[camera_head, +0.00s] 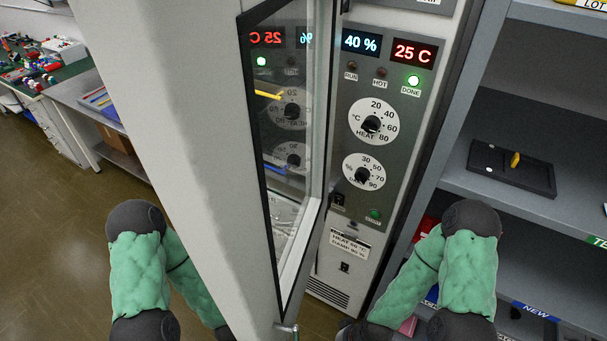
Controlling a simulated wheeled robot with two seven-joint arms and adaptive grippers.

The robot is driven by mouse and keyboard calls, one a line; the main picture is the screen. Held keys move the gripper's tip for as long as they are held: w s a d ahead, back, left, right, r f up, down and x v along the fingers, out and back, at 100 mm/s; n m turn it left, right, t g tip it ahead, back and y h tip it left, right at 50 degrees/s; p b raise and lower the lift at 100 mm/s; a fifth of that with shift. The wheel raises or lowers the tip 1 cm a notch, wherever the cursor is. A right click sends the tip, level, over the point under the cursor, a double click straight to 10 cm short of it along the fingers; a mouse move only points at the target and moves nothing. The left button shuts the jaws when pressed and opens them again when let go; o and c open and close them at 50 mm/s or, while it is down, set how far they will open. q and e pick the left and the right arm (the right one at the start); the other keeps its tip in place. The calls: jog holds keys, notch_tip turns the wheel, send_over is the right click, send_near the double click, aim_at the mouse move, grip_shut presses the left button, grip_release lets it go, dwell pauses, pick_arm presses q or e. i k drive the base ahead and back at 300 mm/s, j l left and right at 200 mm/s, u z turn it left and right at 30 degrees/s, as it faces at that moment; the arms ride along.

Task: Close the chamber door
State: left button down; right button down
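The chamber door (165,110) stands open, swung out toward me, its broad pale face to the left. Its dark-framed window (285,130) is seen at a steep angle and reflects the control panel. A small metal handle (287,328) shows at the door's lower edge. The chamber's grey control panel (388,80) reads 40 % and 25 C, with the green DONE lamp (413,81) lit. My green-sleeved arms show at the lower left and lower right, apart from the panel. Both grippers are out of sight, beyond the bottom edge or behind the door.
A grey shelf unit (555,205) stands close on the right, with a black tray (510,168) holding a yellow piece. A bench with a green top (60,75) and colourful small parts is at the far left. Brown floor (50,220) is clear at the left.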

aim_at(177, 75)
jog(key=k+l+u, duration=0.25)
jog(key=u, duration=0.2)
jog(key=k+l+z, duration=0.1)
jog(key=k+l, duration=0.25)
jog(key=k+l+z, duration=0.1)
jog(key=k+l, duration=0.2)
jog(key=l, duration=0.3)
